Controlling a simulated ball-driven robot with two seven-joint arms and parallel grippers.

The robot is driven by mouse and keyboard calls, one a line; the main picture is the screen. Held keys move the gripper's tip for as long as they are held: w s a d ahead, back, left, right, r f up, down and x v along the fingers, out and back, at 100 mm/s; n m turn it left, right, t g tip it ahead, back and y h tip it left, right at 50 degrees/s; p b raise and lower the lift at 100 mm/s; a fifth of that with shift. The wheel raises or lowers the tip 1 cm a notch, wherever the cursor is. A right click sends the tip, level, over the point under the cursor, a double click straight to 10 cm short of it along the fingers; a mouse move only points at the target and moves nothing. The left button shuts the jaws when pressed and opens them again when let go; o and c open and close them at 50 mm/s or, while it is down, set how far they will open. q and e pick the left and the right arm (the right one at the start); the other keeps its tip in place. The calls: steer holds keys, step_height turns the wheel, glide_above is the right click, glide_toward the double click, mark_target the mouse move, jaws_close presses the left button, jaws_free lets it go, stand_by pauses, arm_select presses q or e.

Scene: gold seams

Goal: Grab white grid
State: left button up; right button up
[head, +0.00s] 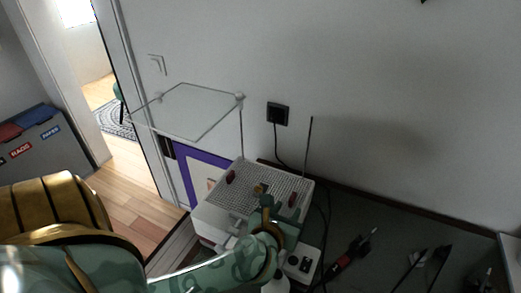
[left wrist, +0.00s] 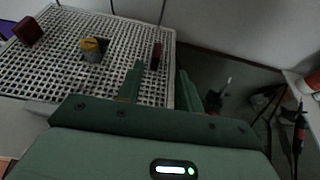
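The white grid (head: 262,180) is a perforated plate lying on top of a pale box in the head view. It fills the upper left of the left wrist view (left wrist: 70,72). A dark red block sits near its left side (head: 231,176) and another near its right side (head: 293,199). A yellow-topped piece (head: 261,188) sits in an opening in the middle. My left gripper (head: 270,207) is over the grid's near right part. In the left wrist view its green fingers (left wrist: 160,85) are apart, around the grid's right edge; contact cannot be told. My right gripper is not in view.
A clear panel (head: 193,112) stands raised above the box, with thin upright rods beside it. A dark bench (head: 375,225) to the right holds a red-handled tool (head: 345,261) and dark tools. A black wall socket (head: 277,114) has a cable running down behind the box.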

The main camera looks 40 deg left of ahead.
mark_target(290, 201)
arm_select(q)
steer(key=x, duration=0.3)
steer(key=b+x, duration=0.1)
steer(key=shift+w+a+f, duration=0.1)
steer(key=shift+w+a, duration=0.2)
steer(key=shift+a, duration=0.05)
jaws_close()
